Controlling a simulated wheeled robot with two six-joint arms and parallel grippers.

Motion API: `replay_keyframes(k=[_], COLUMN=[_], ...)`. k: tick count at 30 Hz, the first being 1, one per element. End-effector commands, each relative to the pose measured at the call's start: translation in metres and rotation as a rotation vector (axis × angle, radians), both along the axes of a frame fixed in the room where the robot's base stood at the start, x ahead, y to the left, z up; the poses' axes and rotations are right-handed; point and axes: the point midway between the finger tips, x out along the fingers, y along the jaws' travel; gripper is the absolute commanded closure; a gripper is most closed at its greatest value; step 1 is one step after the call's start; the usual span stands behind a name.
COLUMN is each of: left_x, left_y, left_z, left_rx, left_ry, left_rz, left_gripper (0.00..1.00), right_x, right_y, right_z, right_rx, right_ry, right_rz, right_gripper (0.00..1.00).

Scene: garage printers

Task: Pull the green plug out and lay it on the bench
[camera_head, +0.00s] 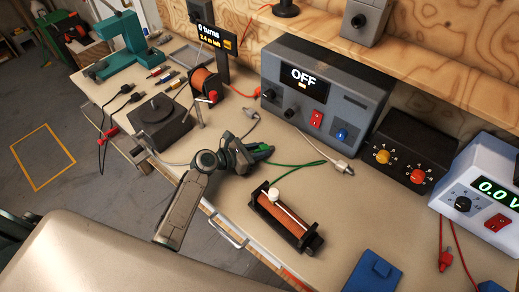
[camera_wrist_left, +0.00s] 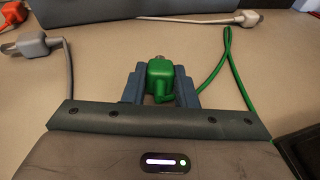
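The green plug (camera_head: 262,149) is at the tip of my left gripper (camera_head: 250,153), above or on the middle of the wooden bench (camera_head: 185,228). In the left wrist view the green plug (camera_wrist_left: 160,76) sits between the two blue-grey fingers of my left gripper (camera_wrist_left: 161,88), which close on its sides. Its metal tip points away from me and is in no socket. A green cable (camera_wrist_left: 226,70) loops to the right of it. I cannot tell whether the plug touches the bench. My right gripper is not in view.
A grey power supply (camera_head: 325,98) reading OFF stands behind. A coil on a black frame (camera_head: 285,220) lies right of the gripper. A grey-white plug (camera_head: 340,166) and a grey plug (camera_head: 250,113) lie nearby. A dark round-topped device (camera_head: 160,125) stands left. Some bench around the plug is bare.

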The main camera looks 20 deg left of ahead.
Motion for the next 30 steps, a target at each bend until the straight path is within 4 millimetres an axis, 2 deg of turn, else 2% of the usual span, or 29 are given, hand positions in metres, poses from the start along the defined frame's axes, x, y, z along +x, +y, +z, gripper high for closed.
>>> replay_keyframes(k=[1,3,4,14,17,24,30], left_x=[0.0,0.0,0.0,-0.002,-0.01,-0.045,-0.065], left_y=[0.0,0.0,0.0,0.003,0.01,0.041,0.061], left_z=[0.0,0.0,0.0,0.0,0.002,0.015,0.025], left_rx=[0.0,0.0,0.0,0.001,0.002,0.006,0.004], left_ry=[0.0,0.0,0.0,-0.001,-0.001,0.0,0.0], left_rz=[0.0,0.0,0.0,0.001,0.0,-0.001,0.0], left_gripper=[0.66,0.52,0.5,0.5,0.5,0.5,0.5], right_x=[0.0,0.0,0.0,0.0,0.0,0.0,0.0], right_y=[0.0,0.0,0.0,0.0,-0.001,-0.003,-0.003], right_z=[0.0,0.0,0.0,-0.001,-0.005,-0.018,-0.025], right_rx=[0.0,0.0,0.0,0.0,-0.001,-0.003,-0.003], right_ry=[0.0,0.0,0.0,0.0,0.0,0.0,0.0], right_rz=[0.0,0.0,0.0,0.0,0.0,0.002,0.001], right_gripper=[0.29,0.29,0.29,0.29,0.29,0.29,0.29])
